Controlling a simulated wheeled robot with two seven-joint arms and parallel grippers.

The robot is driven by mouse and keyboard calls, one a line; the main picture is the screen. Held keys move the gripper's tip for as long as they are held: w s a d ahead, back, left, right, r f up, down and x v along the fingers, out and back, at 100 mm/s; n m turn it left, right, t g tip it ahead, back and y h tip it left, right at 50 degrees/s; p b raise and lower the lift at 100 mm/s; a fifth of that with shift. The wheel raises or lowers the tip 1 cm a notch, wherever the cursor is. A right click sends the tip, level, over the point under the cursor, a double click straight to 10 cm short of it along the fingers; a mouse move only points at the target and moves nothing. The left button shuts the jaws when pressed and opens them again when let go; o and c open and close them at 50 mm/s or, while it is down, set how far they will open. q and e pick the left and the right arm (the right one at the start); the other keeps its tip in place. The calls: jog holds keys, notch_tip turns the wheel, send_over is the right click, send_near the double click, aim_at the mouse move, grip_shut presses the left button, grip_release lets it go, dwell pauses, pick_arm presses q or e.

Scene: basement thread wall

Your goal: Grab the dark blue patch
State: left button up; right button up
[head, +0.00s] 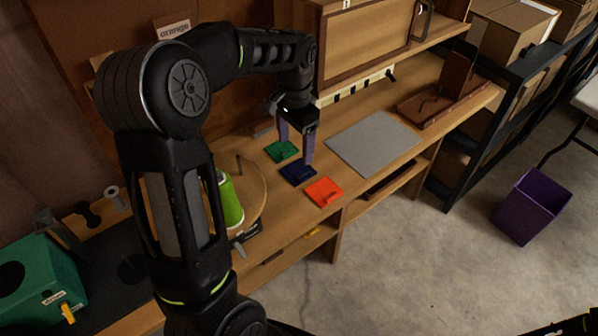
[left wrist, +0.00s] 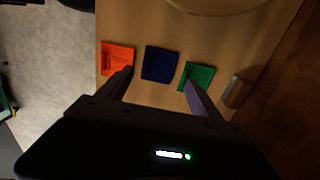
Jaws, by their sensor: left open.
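The dark blue patch (head: 298,173) lies flat on the wooden bench, between the green patch (head: 282,151) and the orange patch (head: 324,192). In the left wrist view the dark blue patch (left wrist: 159,64) is in the middle, with the orange patch (left wrist: 116,59) to its left and the green patch (left wrist: 197,76) to its right. My left gripper (head: 295,155) is open and empty, pointing down above the patches. In the wrist view its fingers (left wrist: 158,82) stand either side of the blue patch, over the inner edges of the orange and green ones.
A grey mat (head: 374,142) lies right of the patches. A green thread cone (head: 230,200) stands on a round wooden board to their left. A wooden cabinet (head: 365,45) stands behind. A purple bin (head: 532,207) is on the floor at the right.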

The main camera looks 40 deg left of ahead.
aim_at(297, 172)
pick_arm(q)
jog(key=shift+f, duration=1.4)
notch_tip(297, 172, down, 5)
jog(key=shift+f+p, duration=0.1)
jog(key=shift+p, duration=0.25)
jog(key=shift+d, duration=0.1)
jog(key=shift+c, duration=0.4)
jog(key=c, duration=1)
jog(key=shift+w, duration=0.1)
notch_tip(297, 172, up, 10)
